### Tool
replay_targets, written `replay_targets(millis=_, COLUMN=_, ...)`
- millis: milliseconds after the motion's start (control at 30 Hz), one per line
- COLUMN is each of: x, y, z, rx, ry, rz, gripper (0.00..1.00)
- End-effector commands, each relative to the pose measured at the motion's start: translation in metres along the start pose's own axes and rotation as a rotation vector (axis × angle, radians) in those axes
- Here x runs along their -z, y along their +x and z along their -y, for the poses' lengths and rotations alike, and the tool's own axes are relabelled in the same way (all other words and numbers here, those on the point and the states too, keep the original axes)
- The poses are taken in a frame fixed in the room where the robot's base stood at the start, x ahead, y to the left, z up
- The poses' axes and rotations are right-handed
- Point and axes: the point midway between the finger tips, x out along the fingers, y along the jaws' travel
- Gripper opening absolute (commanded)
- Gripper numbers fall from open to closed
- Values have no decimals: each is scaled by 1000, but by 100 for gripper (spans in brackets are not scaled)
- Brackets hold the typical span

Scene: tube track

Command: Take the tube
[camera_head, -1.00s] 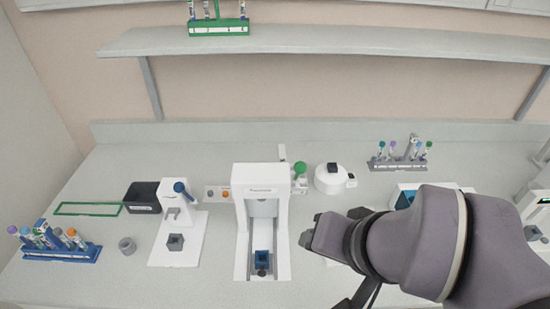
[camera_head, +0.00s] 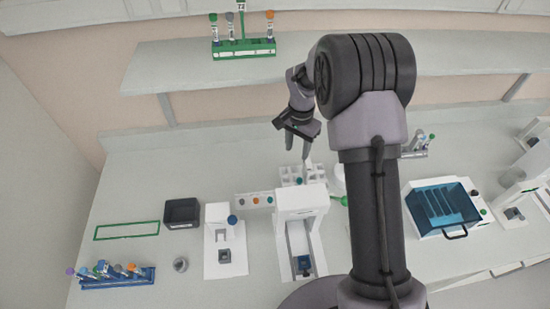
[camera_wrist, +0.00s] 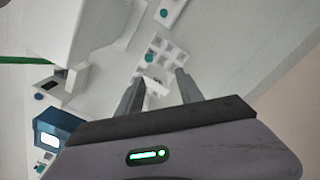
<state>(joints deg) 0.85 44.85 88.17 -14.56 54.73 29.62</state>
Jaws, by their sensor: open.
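My gripper (camera_head: 298,149) is open, with its fingers pointing down over the back of the bench. Below it is a white grid rack (camera_head: 292,176) with square holes. In the wrist view, the two fingers (camera_wrist: 159,78) are apart, with the white grid rack (camera_wrist: 175,55) beyond their tips. A round teal spot (camera_wrist: 150,57) shows at the rack's side; I cannot tell if it is a tube cap. Capped tubes stand in a blue rack (camera_head: 118,283) at the front left and in a green rack (camera_head: 244,49) on the shelf. Which tube is meant is unclear.
The tall white device (camera_head: 300,200) stands just in front of the grid rack. A smaller white stand (camera_head: 217,213) and a black bin (camera_head: 181,213) are to its left. A blue-lidded machine (camera_head: 441,206) is at right. The shelf (camera_head: 200,70) overhangs behind. My arm hides part of the bench.

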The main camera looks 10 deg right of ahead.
Motion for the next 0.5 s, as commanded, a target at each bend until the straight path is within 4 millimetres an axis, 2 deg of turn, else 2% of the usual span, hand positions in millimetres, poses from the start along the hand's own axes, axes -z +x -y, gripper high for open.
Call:
replay_targets(millis=300, x=-2, y=89, z=-2, rx=-4, ry=2, rz=5, gripper=44)
replay_targets(millis=400, x=-1, y=107, z=-1, rx=-2, ry=1, rz=3, gripper=44)
replay_targets(millis=500, x=-1, y=117, z=-1, rx=-1, ry=0, rz=2, gripper=44)
